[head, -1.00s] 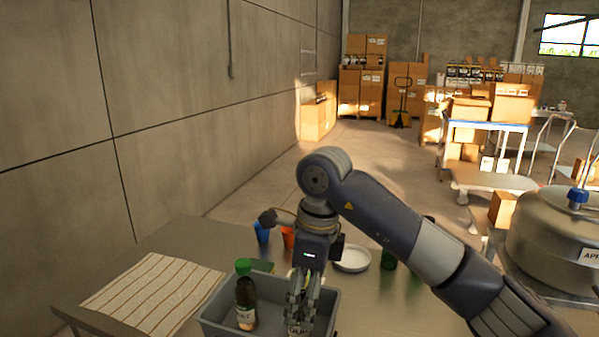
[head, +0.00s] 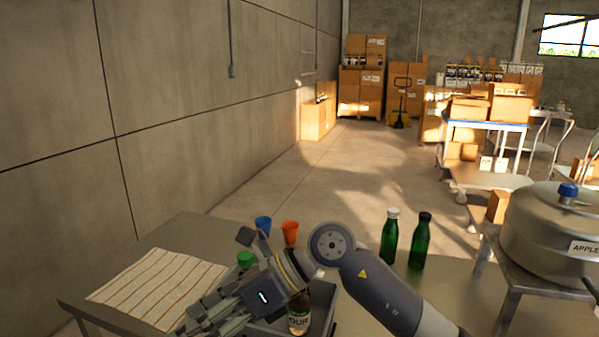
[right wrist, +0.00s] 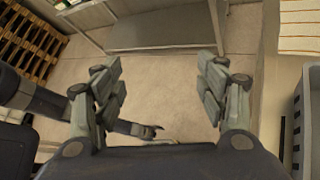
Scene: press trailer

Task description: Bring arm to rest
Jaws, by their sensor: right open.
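A dark arm of mine, probably the left, enters that view from the left. A claw-like end (right wrist: 140,130) shows small between the fingers, its opening unclear. My left gripper does not show in the head view.
The grey crate (head: 325,295) holds a labelled bottle (head: 299,318). A striped cloth (head: 150,290) lies left. Two green bottles (head: 390,237) (head: 419,240) stand right of my arm. A large metal pot (head: 550,230) is far right.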

